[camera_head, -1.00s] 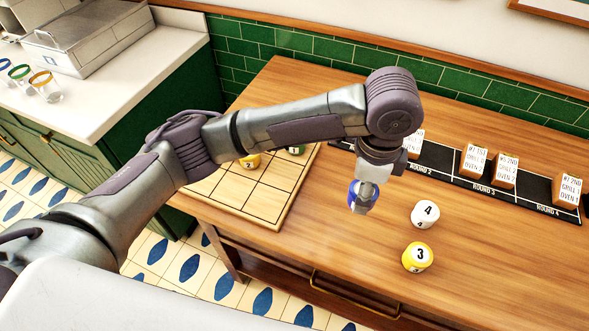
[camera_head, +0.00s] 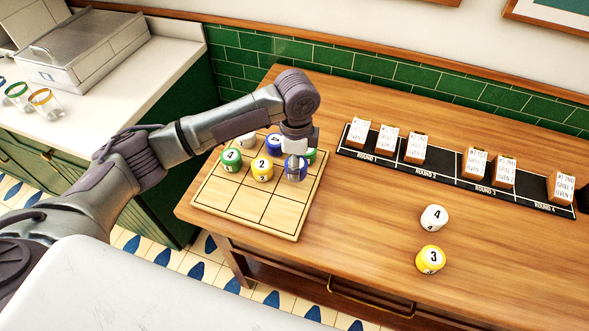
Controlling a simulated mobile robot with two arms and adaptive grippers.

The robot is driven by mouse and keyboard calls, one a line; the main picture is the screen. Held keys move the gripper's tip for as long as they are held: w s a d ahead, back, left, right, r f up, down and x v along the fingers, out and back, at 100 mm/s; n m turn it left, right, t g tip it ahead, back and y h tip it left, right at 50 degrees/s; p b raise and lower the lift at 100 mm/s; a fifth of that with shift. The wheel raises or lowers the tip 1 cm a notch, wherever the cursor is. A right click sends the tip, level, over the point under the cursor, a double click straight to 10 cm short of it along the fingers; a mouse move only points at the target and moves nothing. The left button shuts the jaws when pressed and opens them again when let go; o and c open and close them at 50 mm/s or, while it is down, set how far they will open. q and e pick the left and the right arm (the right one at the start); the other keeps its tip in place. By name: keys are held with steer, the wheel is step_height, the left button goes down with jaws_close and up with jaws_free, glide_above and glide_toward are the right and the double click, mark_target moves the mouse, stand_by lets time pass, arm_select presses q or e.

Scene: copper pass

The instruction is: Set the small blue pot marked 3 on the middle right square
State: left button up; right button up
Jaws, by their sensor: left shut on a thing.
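My left gripper (camera_head: 296,164) points down over the right part of the wooden grid board (camera_head: 243,211). It is shut on a small blue pot (camera_head: 296,174), partly covered by the fingers; its number is not readable. I cannot tell whether the pot touches the board. A yellow pot marked 2 (camera_head: 262,170) stands just left of it, and a green pot (camera_head: 310,156) is behind it to the right, partly hidden. Another blue pot (camera_head: 273,142) shows behind, partly hidden by the arm. My right gripper is not in view.
A green pot marked 4 (camera_head: 231,160) stands on the board's left. A white pot marked 4 (camera_head: 434,217) and a yellow pot marked 3 (camera_head: 430,259) stand on the table to the right. A black rack (camera_head: 440,172) with order cards lies behind. The board's front squares are empty.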

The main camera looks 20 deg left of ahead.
arm_select(q)
steer(key=shift+a+f, duration=0.15)
steer(key=shift+f, duration=0.05)
step_height(320, 180, down, 3)
steer(key=shift+f+p, duration=0.15)
steer(key=shift+p, duration=0.45)
steer(key=shift+f, duration=0.25)
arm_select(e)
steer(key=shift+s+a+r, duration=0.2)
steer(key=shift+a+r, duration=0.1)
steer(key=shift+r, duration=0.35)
arm_select(q)
steer(key=shift+f, duration=0.15)
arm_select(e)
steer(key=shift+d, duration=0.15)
arm_select(q)
steer(key=o, duration=1.3)
steer(key=shift+c, duration=0.2)
